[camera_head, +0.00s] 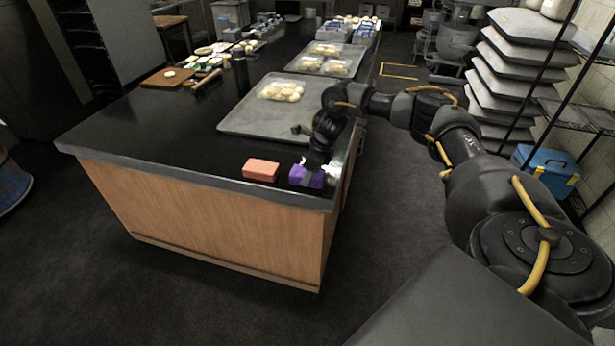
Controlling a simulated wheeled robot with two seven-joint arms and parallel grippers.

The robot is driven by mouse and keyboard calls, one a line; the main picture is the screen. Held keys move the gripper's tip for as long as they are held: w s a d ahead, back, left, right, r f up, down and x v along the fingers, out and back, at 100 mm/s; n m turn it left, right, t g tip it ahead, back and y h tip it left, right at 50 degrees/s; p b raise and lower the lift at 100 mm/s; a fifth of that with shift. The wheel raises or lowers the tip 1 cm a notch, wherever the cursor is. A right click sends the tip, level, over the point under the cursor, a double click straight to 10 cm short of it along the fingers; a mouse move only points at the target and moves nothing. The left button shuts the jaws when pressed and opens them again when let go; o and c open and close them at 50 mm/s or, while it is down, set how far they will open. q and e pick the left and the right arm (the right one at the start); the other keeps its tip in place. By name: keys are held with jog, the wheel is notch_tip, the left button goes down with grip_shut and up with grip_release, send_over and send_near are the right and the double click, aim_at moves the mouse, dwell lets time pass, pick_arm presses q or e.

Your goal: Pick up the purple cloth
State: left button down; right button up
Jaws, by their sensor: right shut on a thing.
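The purple cloth (301,178) is near the front right corner of the black counter (150,130). My right gripper (314,166) comes down over the cloth from above and is shut on it. The fingers hide part of the cloth, and I cannot tell whether it is clear of the counter top. A white crumpled thing (332,172) shows just right of the gripper. My left gripper is not in view.
An orange-pink block (261,169) lies just left of the cloth. A grey tray (245,119) with dough pieces lies behind. A wooden board (166,78) and a rolling pin (207,81) lie at the far left. Dark floor in front is clear.

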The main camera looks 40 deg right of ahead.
jog(key=shift+w+r, duration=0.1)
jog(key=shift+r, duration=0.35)
notch_tip(320, 180, up, 2)
jog(key=shift+r+b, duration=0.2)
jog(key=shift+b, duration=0.6)
jog(key=s+a+r, duration=0.9)
jog(key=s+a, duration=0.1)
jog(key=shift+r, duration=0.4)
